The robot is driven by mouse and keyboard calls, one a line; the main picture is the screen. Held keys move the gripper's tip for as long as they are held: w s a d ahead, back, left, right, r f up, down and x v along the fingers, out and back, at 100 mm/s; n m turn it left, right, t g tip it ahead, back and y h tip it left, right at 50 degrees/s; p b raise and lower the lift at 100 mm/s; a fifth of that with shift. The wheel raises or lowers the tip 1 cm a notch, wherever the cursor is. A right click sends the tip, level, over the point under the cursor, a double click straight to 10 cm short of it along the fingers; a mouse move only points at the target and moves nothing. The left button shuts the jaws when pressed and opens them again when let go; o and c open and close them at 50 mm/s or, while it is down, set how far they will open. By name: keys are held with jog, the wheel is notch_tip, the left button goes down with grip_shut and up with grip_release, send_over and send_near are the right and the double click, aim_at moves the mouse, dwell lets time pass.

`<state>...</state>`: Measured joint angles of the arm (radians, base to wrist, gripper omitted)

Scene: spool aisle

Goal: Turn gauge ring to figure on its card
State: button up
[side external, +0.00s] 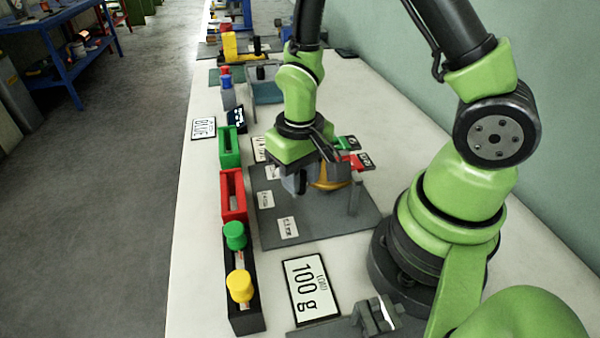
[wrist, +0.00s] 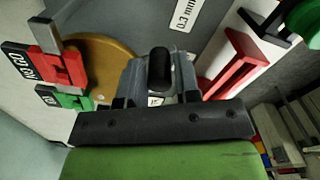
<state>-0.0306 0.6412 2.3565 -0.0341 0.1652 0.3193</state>
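An orange-brown disc, apparently the gauge ring (side external: 328,183), sits on a grey plate (side external: 345,220) under my gripper (side external: 300,185). Most of the disc is hidden there; the wrist view shows its left part (wrist: 105,55). In the wrist view, a black upright knob (wrist: 160,68) stands between the two grey fingers of my gripper (wrist: 160,80). I cannot tell whether the fingers touch it. Small white labels lie on the plate; one reads 0.3 mm (wrist: 188,14). A white card (side external: 260,149) behind the plate is partly hidden, its figure unreadable.
A card reading 100 g (side external: 311,288) lies in front. Red (side external: 233,196) and green (side external: 229,147) holders and a black rack (side external: 241,290) with green and yellow knobs line the left edge. Red (side external: 358,161) and green (side external: 345,142) tagged pieces stand close right of my gripper.

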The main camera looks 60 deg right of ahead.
grip_shut()
jog(key=w+m, duration=0.1)
jog(key=m, duration=0.1)
jog(key=w+m, duration=0.1)
jog(key=shift+w+d+m, duration=0.35)
jog(key=shift+m, duration=0.05)
jog(key=shift+w+d+m, duration=0.45)
jog(key=shift+w+m, duration=0.2)
jog(key=shift+m, duration=0.4)
jog(key=shift+w+d+m, duration=0.4)
jog(key=shift+w+m, duration=0.25)
jog(key=shift+m, duration=0.4)
jog(key=shift+o, duration=2.1)
grip_release()
jog(key=shift+r, duration=0.1)
